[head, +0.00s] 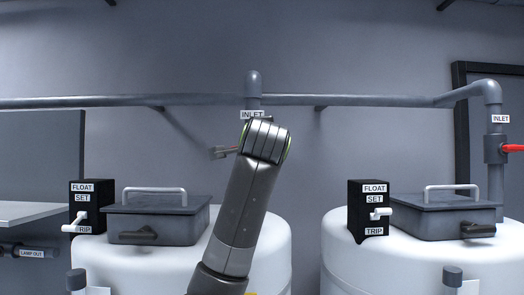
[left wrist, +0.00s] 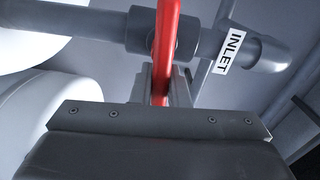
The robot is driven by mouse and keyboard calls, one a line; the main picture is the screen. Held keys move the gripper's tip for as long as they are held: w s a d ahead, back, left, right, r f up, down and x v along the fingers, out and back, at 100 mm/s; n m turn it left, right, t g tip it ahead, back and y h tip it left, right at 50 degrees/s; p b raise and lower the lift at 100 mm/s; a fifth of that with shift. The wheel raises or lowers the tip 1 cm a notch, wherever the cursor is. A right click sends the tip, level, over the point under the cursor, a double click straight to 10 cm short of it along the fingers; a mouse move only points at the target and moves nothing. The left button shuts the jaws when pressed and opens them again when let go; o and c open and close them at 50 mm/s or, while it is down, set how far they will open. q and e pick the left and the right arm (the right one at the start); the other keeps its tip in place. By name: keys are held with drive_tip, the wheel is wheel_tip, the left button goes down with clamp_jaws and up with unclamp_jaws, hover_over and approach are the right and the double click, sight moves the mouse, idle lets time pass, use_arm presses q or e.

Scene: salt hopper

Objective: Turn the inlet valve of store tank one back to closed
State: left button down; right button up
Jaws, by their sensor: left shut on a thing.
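A red valve handle (left wrist: 166,45) crosses the grey valve body (left wrist: 150,28) on a pipe beside an INLET label (left wrist: 230,52) in the left wrist view. My left gripper (left wrist: 161,88) is shut on this handle. My wrist hides that valve's body and most of the handle. The white left tank (head: 275,245) stands below. No tank number is readable. My right gripper is not in view.
A second inlet valve (head: 495,149) with a red handle (head: 512,148) pointing right is above the right tank (head: 333,245). Black float boxes (head: 90,205) (head: 367,208) and lidded hatches (head: 160,222) (head: 435,220) top the tanks. A grey pipe (head: 370,99) runs along the wall.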

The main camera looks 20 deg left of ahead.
use_arm(q)
drive_tip(key=shift+f+m, duration=0.1)
drive_tip(key=shift+m, duration=0.2)
idle(0.4)
drive_tip(key=c, duration=1.4)
unclamp_jaws()
drive_tip(key=shift+s, duration=0.1)
drive_tip(key=shift+s+d+b, duration=0.15)
drive_tip(key=shift+s+b, duration=0.15)
drive_tip(key=shift+b, duration=0.2)
drive_tip(key=b+v, duration=0.8)
drive_tip(key=v, duration=0.8)
drive_tip(key=shift+s, duration=0.3)
drive_tip(key=shift+d, duration=0.1)
